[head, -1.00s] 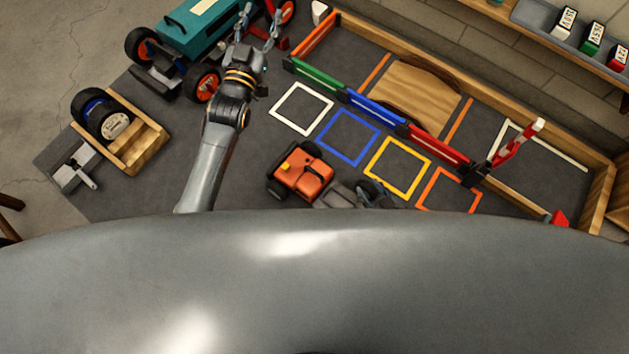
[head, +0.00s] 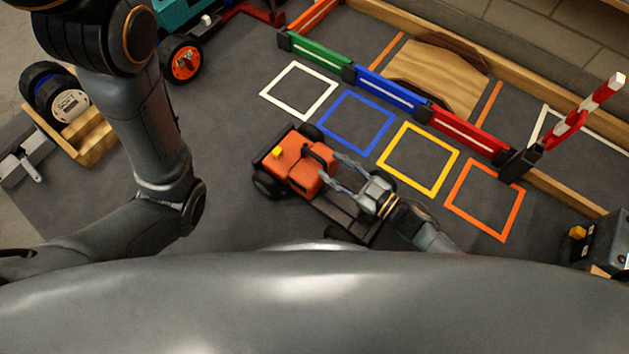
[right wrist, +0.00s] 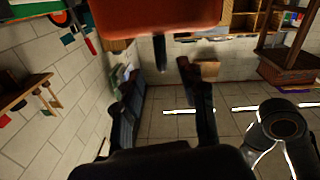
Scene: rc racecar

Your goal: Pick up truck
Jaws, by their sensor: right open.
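The orange truck (head: 305,170) with a dark flatbed sits on the dark mat near the middle of the head view. My right gripper (head: 334,172) is open over the bed, its fingers pointing at the back of the orange cab. I cannot tell whether they touch it. In the right wrist view, an orange body (right wrist: 155,14) fills the top edge, just beyond the open fingers (right wrist: 158,75). Part of the bed is hidden under my right gripper and arm. My left arm crosses the left side of the head view; its gripper is out of view.
White, blue, yellow and orange outlined squares (head: 418,160) lie behind the truck. Green, blue and red barriers (head: 468,133) stand beyond them. A red-white striped arm (head: 588,105) rises at right. A wooden crate (head: 95,150) with a wheel and a teal vehicle (head: 182,14) are at left.

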